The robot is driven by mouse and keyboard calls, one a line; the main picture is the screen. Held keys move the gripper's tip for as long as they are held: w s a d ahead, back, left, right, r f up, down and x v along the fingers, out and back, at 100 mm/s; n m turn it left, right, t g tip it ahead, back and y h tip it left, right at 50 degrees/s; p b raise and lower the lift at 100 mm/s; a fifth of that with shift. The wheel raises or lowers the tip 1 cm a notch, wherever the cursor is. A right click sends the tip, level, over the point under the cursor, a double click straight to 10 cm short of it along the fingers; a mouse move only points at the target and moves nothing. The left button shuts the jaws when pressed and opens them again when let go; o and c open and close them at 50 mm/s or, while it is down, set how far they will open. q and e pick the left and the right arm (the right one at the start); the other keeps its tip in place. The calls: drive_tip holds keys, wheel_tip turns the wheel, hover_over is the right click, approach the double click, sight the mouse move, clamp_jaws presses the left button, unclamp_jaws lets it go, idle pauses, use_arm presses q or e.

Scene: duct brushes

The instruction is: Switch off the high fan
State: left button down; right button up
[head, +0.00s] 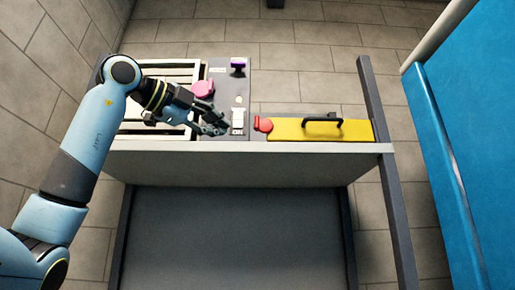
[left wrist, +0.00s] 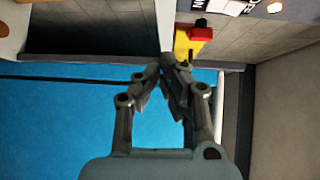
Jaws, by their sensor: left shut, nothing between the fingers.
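Labels are too small to read, so I cannot tell which control is the high fan. My left gripper (head: 222,126) is shut and empty, just left of the switch plate; contact cannot be told. In the left wrist view the fingertips (left wrist: 170,62) meet. My right gripper is out of view.
A grey post (head: 375,100) and a blue surface (head: 480,110) stand at the right.

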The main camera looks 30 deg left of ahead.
sight(235, 112)
use_arm(q)
drive_tip(key=s+a+r+t, duration=0.1)
drive_tip(key=s+r, duration=0.4)
drive_tip(key=r, duration=0.1)
drive_tip(key=shift+r+t+b, duration=0.3)
drive_tip(key=shift+r+t, duration=0.05)
drive_tip(key=shift+t, duration=0.05)
drive_tip(key=shift+a, duration=0.15)
drive_tip(key=w+p, duration=0.2)
drive_tip(key=w, duration=0.2)
drive_tip(key=w+r+p, duration=0.1)
drive_tip(key=w+p, duration=0.1)
drive_tip(key=w, duration=0.2)
drive_tip(key=w+p, duration=0.3)
drive_tip(key=w, duration=0.2)
drive_tip(key=shift+r, duration=0.15)
